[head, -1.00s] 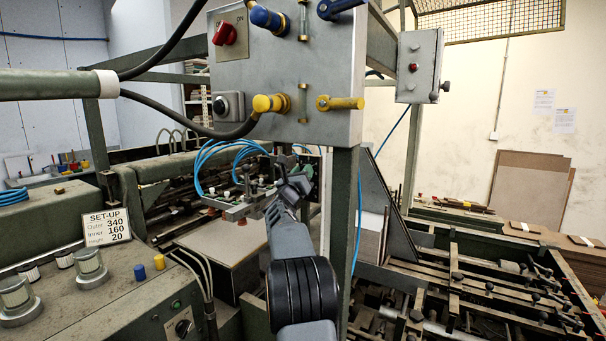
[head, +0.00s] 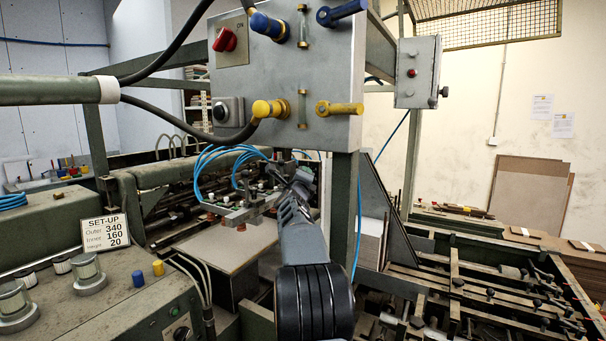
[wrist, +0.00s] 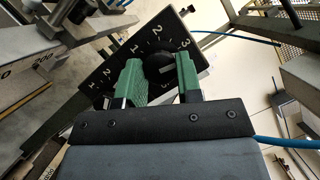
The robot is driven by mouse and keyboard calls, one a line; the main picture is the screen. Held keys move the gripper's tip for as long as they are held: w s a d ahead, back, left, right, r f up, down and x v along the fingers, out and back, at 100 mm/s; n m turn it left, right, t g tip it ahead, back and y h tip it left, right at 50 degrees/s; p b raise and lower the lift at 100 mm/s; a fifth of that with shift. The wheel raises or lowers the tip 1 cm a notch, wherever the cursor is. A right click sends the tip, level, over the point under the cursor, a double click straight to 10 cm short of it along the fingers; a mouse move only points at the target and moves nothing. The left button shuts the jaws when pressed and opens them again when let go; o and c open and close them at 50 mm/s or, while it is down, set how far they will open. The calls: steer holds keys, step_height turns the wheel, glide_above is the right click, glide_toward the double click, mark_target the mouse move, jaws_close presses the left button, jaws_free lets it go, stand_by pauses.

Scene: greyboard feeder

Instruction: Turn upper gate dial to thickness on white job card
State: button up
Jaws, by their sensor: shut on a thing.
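In the wrist view my gripper (wrist: 158,78) has its two green-padded fingers on either side of a round black dial knob (wrist: 158,64), shut on it. The knob sits on a black plate (wrist: 112,66) with white numbers 1, 2 and 3 around it. The fingers hide part of the scale, and I cannot tell where the knob points. In the head view my gripper (head: 292,184) is at the frame under the grey control box, and it hides the dial. A white card (head: 105,232) headed SET-UP reads Outer 340, Inner 160 and a last line 20; I see no thickness line on it.
The grey control box (head: 285,85) with yellow and blue valves hangs above my arm. Blue hoses (head: 212,160) run to the sucker frame left of my gripper, over a pile of board (head: 215,243). A green post stands close on the right.

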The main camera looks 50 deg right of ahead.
steer(key=shift+r+n+g+y+p, duration=0.15)
steer(key=shift+n+y+p, duration=0.3)
steer(key=shift+n+p, duration=0.65)
steer(key=shift+f+n+g+y+p, duration=0.15)
steer(key=shift+n+y+p, duration=0.25)
steer(key=shift+n+p, duration=0.75)
steer(key=shift+r+n+g+y+p, duration=0.2)
steer(key=shift+n+y+p, duration=0.35)
steer(key=shift+n, duration=1.4)
steer(key=o, duration=0.9)
steer(key=shift+o, duration=0.2)
steer(key=shift+s, duration=0.1)
steer(key=b+v, duration=0.2)
steer(key=v, duration=1.1)
steer(key=shift+a+r, duration=0.15)
steer(key=shift+a, duration=0.2)
steer(key=shift+s, duration=0.1)
